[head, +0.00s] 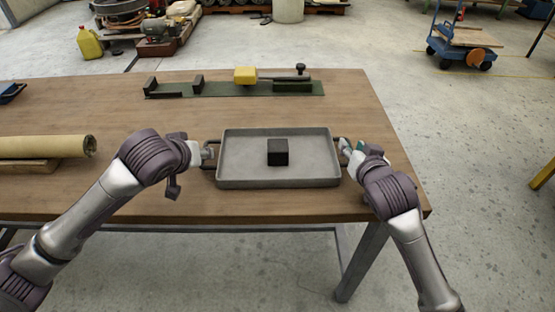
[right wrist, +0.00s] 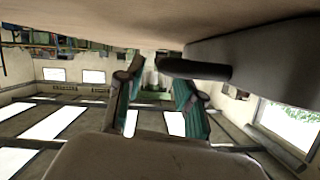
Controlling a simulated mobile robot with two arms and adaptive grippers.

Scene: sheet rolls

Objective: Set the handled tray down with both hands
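The grey handled tray (head: 240,172) lies level on the wooden table, seemingly resting on it, with a black block (head: 278,152) inside. It has a dark handle at each short end. My left gripper (head: 208,152) is at the left handle, too small to show whether its fingers are closed. My right gripper (head: 347,150) is at the right handle. In the right wrist view, which is upside down, the right gripper's teal-padded fingers (right wrist: 158,98) stand apart. The dark handle (right wrist: 200,69) reaches between them from the tray (right wrist: 265,58), with a gap beside one finger.
The table (head: 120,112) has free room left of the tray and in front of the far row. A beige roll (head: 40,147) lies on a wooden support at left. A green board (head: 225,89) with dark blocks and a yellow block (head: 245,75) lies behind the tray.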

